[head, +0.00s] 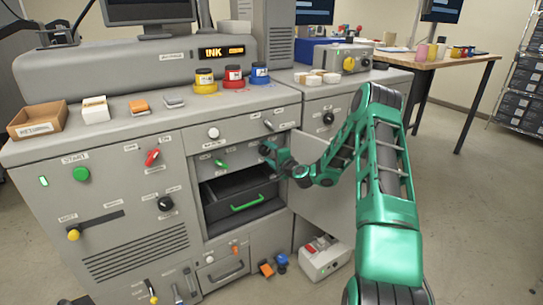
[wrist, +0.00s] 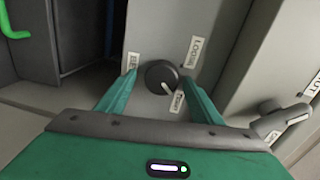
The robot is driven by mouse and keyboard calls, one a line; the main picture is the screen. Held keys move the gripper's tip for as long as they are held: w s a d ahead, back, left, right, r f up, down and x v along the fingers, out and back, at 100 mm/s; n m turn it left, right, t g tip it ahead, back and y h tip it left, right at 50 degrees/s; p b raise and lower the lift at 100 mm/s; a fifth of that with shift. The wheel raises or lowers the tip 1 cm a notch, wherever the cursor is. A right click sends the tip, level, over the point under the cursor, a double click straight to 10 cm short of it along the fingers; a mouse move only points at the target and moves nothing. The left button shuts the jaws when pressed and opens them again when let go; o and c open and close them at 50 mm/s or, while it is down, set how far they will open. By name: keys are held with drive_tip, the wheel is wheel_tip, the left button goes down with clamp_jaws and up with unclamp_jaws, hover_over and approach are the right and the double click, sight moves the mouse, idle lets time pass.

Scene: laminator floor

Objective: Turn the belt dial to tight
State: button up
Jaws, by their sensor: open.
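A round dark dial (wrist: 161,76) with a pale pointer mark is on the grey panel in the wrist view. The mark sits low on the dial and seems to point down and right, towards the lower small label. Labels sit left, upper right and lower right of the dial; their tilted text is hard to read. My gripper (wrist: 158,74) is open, one finger on each side of the dial; I cannot tell whether either touches it. In the head view my gripper (head: 268,152) is at the machine front, right of the open bay, and the dial is hidden there.
An open bay with a dark drawer and green handle (head: 247,207) is left of my gripper. A grey door panel (head: 310,148) stands close to its right. Another dark knob (wrist: 270,107) shows at right in the wrist view. A grey box (head: 325,262) is on the floor.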

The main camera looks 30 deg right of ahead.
drive_tip(key=s, duration=1)
drive_tip(key=shift+s+d+r, duration=0.15)
drive_tip(key=shift+s+r, duration=0.15)
drive_tip(key=shift+r, duration=0.15)
